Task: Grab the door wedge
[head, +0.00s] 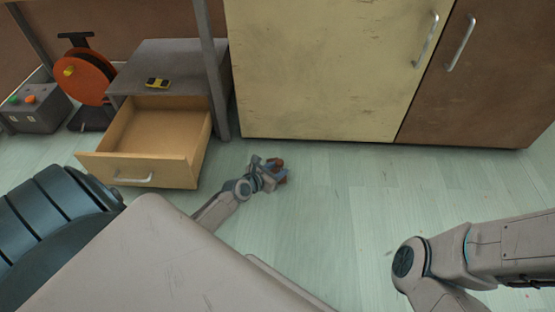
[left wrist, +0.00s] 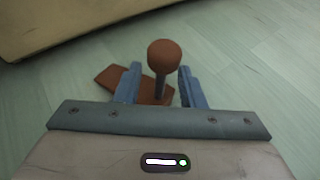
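The door wedge (left wrist: 108,77) appears to be the flat reddish-brown piece on the floor in the left wrist view. An upright dark stem with a round brown knob (left wrist: 165,54) rises from it. In the head view its brown knob (head: 276,162) shows just beyond my left gripper (head: 270,175), partly hidden by the fingers. My left gripper, also in the left wrist view (left wrist: 158,85), is low over the floor and open. Its two blue-grey fingers stand on either side of the stem, with a gap visible on both sides. My right gripper is out of view.
A pale yellow cabinet door (head: 320,65) and a brown one (head: 490,80) stand behind. At left, an open empty drawer (head: 150,170) juts out under a grey top bearing a small yellow-black object (head: 158,83). An orange reel (head: 84,76) stands beyond. Floor to the right is clear.

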